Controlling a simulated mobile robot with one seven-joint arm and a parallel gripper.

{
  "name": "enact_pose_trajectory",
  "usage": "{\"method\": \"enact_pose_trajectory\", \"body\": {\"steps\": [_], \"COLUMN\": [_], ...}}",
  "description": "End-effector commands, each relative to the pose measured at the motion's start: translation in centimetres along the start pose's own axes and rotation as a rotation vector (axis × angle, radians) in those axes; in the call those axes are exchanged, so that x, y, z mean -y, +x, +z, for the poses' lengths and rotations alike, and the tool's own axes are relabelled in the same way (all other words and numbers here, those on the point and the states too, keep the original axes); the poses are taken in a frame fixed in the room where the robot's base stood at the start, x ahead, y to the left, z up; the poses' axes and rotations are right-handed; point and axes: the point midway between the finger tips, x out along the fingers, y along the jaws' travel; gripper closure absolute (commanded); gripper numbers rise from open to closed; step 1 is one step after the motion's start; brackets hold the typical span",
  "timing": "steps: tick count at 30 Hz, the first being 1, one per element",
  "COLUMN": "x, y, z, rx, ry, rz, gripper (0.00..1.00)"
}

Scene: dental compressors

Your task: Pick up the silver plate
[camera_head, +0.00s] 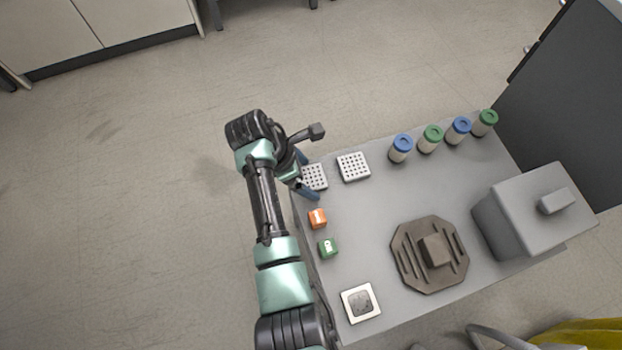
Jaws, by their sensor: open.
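My gripper (305,175) is open at the left edge of the grey table. Its two blue fingers are apart, one above and one below a pale silver perforated plate (316,177). The gripper partly covers this plate's left side; I cannot tell whether the fingers touch it. A second, similar perforated plate (353,166) lies just to the right, in full view. A square silver-rimmed plate (347,307) with a darker grey centre lies at the table's near left corner. The name silver plate could fit any of these.
The grey table (375,220) also holds an orange cube (318,218), a green cube (328,247), a dark octagonal piece (405,262), a grey lidded box (515,205) and several blue- or green-capped jars (431,139). The floor left of the table is clear.

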Motion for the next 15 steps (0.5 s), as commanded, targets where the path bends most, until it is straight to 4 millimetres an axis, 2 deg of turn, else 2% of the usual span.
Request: {"method": "enact_pose_trajectory", "body": {"steps": [5,15], "x": [-0.05,-0.05], "y": [-0.09,-0.12], "z": [0.07,0.05], "rx": [0.0,0.0], "ry": [0.0,0.0], "rz": [0.001,0.001], "gripper": [0.0,0.61]}}
